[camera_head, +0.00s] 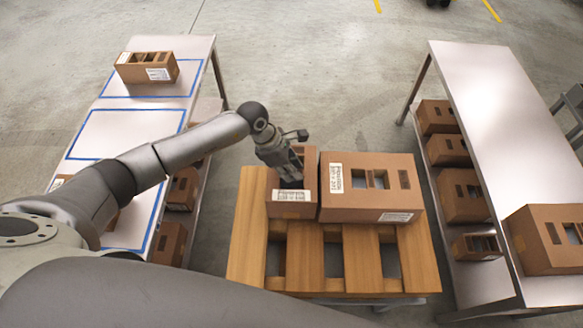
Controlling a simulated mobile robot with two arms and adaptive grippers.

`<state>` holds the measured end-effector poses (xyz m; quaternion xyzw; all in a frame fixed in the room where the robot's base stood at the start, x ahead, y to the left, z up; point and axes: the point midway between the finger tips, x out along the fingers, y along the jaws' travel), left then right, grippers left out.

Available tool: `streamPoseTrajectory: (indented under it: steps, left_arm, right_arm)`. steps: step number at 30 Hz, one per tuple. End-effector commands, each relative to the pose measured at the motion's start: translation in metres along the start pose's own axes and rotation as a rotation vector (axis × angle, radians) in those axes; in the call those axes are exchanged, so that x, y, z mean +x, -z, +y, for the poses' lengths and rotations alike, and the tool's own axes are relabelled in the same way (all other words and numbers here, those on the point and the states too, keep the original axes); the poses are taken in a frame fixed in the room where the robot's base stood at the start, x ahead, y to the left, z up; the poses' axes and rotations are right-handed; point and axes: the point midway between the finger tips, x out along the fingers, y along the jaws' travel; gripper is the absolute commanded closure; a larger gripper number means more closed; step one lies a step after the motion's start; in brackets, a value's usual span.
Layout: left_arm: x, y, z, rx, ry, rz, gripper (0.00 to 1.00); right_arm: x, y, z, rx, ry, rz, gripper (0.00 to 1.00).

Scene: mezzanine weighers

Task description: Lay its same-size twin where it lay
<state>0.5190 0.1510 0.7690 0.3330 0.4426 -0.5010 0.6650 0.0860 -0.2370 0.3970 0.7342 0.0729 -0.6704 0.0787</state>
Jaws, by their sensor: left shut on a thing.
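My left gripper (290,168) is over the slatted wooden stand (305,262), shut on a small brown box (291,211) with a white label. The box is at the stand's back left, close beside a larger brown box (395,205) with labels and dark openings. I cannot tell whether the small box rests on the slats or is slightly raised. On the left table (152,107), another small brown box (147,68) sits in the far blue outline. The middle blue outline (120,134) is empty. My arm covers most of a box (60,181) in the near outline. My right gripper is out of view.
Boxes (181,190) stand on a shelf under the left table. The right table (480,100) has a brown box (548,238) at its near end and several boxes (463,194) on its lower shelf. The stand's front slats are bare, and floor separates it from both tables.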

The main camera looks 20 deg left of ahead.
Motion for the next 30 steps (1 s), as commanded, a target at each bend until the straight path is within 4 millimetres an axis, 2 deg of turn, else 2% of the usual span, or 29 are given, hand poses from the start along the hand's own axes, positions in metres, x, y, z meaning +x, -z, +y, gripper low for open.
streamPoseTrajectory:
  steps: [3, 9, 30]
  left_arm:
    - [0.010, 0.004, 0.001, 0.000, -0.002, -0.001, 1.00]
    - [0.018, 0.007, 0.001, 0.000, -0.002, -0.002, 1.00]
    - [0.023, 0.009, 0.001, 0.000, -0.001, -0.001, 1.00]
  right_arm:
    - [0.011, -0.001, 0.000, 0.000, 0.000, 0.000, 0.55]
    - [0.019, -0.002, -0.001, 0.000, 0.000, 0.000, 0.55]
    - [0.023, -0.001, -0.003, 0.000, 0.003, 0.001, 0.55]
